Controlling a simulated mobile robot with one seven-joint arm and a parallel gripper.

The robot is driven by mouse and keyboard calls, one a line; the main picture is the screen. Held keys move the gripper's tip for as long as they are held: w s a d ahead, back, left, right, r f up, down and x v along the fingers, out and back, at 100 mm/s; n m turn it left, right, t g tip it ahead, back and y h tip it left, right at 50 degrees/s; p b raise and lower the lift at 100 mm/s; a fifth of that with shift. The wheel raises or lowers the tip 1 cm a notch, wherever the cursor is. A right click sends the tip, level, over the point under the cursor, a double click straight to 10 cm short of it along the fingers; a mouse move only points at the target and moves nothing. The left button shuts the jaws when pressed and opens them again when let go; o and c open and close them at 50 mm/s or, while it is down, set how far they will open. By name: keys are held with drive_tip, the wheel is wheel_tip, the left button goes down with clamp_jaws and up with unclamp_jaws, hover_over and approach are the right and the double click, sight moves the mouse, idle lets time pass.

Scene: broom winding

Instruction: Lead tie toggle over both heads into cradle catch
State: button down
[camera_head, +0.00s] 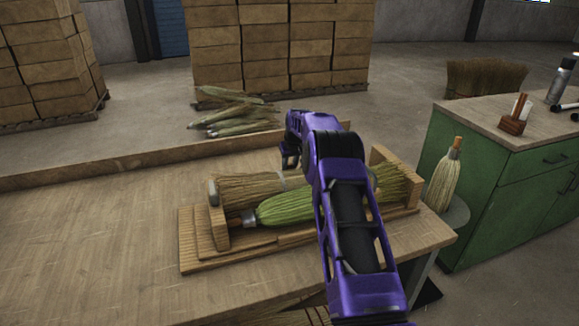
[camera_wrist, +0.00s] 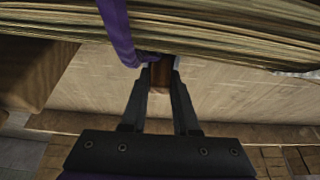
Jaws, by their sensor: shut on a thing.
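Two broom heads lie side by side in a wooden cradle (camera_head: 190,245): a tan one (camera_head: 245,190) at the back and a green one (camera_head: 285,208) in front. My gripper (camera_head: 289,160) is over the far side of the tan head, partly hidden by my arm. In the wrist view its fingers (camera_wrist: 159,82) are closed on a small brown block, the toggle (camera_wrist: 160,74). A purple band (camera_wrist: 117,30), seemingly the tie, crosses the bristles and reaches the toggle. The cradle catch cannot be made out; my arm covers the right middle of the cradle.
The bench (camera_head: 110,220) is clear left of the cradle and has a raised back edge. Loose bundles (camera_head: 230,115) lie beyond it.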

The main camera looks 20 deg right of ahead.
drive_tip(key=shift+f, duration=0.15)
drive_tip(key=c, duration=0.6)
unclamp_jaws()
